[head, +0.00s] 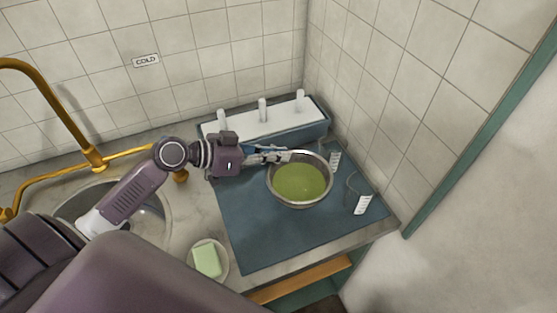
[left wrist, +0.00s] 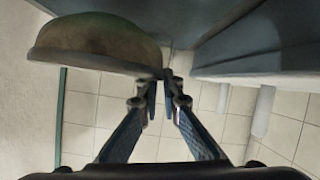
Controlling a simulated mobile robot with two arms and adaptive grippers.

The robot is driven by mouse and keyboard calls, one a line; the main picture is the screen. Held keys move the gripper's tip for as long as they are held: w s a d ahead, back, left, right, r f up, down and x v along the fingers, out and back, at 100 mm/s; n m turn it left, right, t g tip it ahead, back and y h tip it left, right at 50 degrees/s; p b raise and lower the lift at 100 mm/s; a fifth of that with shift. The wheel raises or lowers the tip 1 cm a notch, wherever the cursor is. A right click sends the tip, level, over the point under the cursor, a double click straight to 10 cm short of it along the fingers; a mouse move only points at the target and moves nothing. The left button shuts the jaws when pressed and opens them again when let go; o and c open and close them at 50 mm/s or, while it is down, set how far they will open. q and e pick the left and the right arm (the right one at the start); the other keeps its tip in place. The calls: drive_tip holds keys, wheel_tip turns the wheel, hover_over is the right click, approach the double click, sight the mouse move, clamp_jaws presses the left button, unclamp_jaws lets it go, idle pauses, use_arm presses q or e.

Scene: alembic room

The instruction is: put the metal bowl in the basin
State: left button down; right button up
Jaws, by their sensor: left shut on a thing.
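The metal bowl (head: 328,191) is on or just over the blue mat at the right of the counter; I cannot tell if it touches. Green contents fill much of its inside. My left gripper (head: 283,157) is shut on the bowl's back-left rim. In the left wrist view the bowl (left wrist: 95,62) shows at the upper left, its edge at the fingertips (left wrist: 165,82). The basin (head: 152,222) is set in the counter at the left, partly hidden by my left arm. My right gripper is not in view.
A white-topped rack with upright pegs (head: 262,110) stands behind the mat (head: 250,245). Two white tags (head: 363,205) lie by the bowl. A dish with green soap (head: 207,260) sits between basin and mat. A brass tap (head: 85,135) rises behind the basin. Tiled walls close the corner.

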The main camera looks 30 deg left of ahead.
sight(279, 163)
use_arm(q)
wheel_tip(279, 163, down, 3)
idle(0.3)
drive_tip(key=shift+f, duration=0.15)
drive_tip(key=c, duration=2.1)
unclamp_jaws()
